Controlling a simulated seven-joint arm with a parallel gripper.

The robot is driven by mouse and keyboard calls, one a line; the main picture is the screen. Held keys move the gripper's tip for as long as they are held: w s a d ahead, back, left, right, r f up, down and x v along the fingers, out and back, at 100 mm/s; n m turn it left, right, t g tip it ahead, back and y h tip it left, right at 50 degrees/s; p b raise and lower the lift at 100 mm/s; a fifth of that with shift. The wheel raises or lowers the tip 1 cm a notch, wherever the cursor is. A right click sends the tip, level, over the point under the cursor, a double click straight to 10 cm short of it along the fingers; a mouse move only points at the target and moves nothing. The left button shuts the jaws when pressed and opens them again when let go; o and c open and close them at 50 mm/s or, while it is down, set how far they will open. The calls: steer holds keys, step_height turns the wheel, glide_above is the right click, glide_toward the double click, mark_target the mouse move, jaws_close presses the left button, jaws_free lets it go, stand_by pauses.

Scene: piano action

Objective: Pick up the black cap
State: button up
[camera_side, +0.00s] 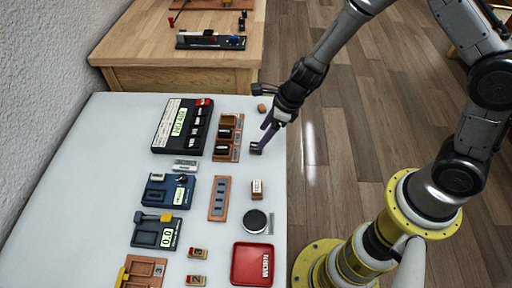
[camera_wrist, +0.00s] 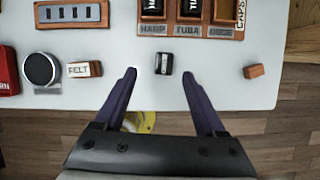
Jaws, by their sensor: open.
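A small black cap (camera_wrist: 163,60) with a pale mark on its front stands alone on the white table. In the wrist view it lies just beyond and between the tips of my open gripper (camera_wrist: 160,73), with a gap on both sides. In the side view my gripper (camera_side: 264,142) is low at the table's right edge, right by the black cap (camera_side: 255,149), and partly overlaps it. The fingers hold nothing. A brown caps tray (camera_wrist: 196,29), labelled HARP, TUBA and OBOE, holds black caps in its slots; it also shows in the side view (camera_side: 236,152).
A small orange-brown block (camera_wrist: 254,71) lies right of the cap, and a FELT block (camera_wrist: 85,69) and round dark disc (camera_wrist: 40,68) lie left. A brown slotted strip (camera_side: 219,198) and red tray (camera_side: 252,264) stand nearer the side camera. The table edge is close.

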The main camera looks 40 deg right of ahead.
steer(key=shift+d+x, duration=0.2)
steer(key=shift+x, duration=1.05)
steer(key=shift+d+x, duration=0.2)
steer(key=shift+x, duration=1.9)
jaws_close()
